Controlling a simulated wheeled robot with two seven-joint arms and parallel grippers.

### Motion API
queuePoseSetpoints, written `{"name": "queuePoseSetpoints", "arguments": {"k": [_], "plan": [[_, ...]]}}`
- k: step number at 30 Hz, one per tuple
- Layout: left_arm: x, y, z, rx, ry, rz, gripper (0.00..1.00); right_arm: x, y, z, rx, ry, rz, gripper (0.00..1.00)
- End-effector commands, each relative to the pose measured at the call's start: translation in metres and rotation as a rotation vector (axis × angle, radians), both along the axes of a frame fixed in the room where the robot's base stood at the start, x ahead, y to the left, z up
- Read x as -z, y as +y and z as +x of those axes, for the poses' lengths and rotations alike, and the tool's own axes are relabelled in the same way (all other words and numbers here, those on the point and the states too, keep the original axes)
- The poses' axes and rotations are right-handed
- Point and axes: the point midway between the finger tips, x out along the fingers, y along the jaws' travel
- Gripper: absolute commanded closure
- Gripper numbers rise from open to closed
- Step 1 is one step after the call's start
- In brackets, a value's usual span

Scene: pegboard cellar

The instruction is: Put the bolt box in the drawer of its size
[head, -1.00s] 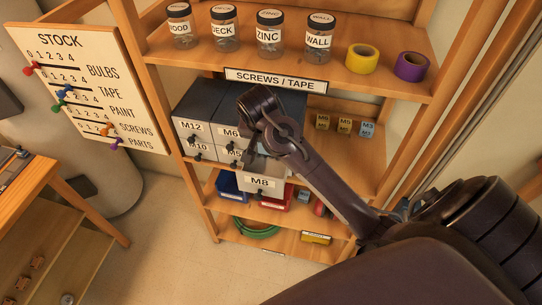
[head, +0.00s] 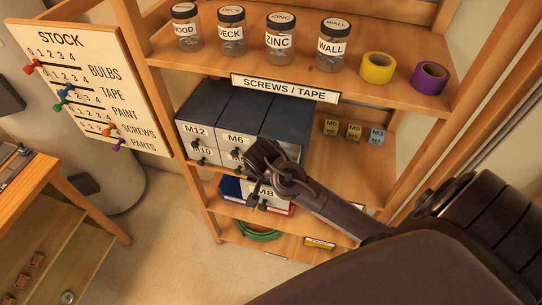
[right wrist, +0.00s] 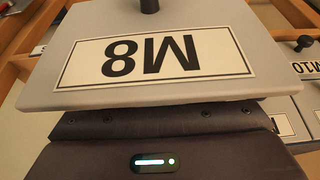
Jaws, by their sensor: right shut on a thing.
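The drawer marked M8 (head: 267,192) stands pulled out from the grey drawer cabinet (head: 224,105), partly covered by my right gripper. Its grey front (right wrist: 232,92) fills the right wrist view, upside down, with its knob at the top edge. My right gripper (head: 262,176) is at the M8 drawer, pointing down. In the right wrist view its fingers are hidden behind the drawer front. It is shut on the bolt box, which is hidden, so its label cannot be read. My left gripper is not in view.
Small boxes marked M6 (head: 331,128), M5 (head: 354,132) and M3 (head: 377,137) stand right of the cabinet. The shelf above holds several jars, yellow tape (head: 377,68) and purple tape (head: 429,78). A blue bin (head: 230,188) is below. Shelf posts stand on both sides.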

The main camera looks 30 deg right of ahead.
Motion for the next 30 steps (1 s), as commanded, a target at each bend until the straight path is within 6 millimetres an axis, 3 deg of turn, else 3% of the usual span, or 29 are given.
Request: {"name": "queuePoseSetpoints", "arguments": {"k": [4, 5, 10, 22, 30], "plan": [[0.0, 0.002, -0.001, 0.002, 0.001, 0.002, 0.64, 0.003, 0.0, 0.0, 0.0, -0.001, 0.001, 0.89], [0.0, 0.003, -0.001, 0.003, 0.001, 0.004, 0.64, 0.004, 0.0, 0.0, -0.001, 0.001, 0.001, 0.57], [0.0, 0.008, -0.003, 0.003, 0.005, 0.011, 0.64, 0.003, 0.0, 0.0, -0.001, 0.0, 0.0, 0.37], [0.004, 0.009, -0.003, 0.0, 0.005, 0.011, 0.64, -0.005, 0.002, 0.0, -0.002, -0.004, 0.001, 0.37], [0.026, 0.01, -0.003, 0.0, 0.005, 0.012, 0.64, -0.054, 0.018, -0.012, -0.004, -0.008, 0.002, 0.37]]}}
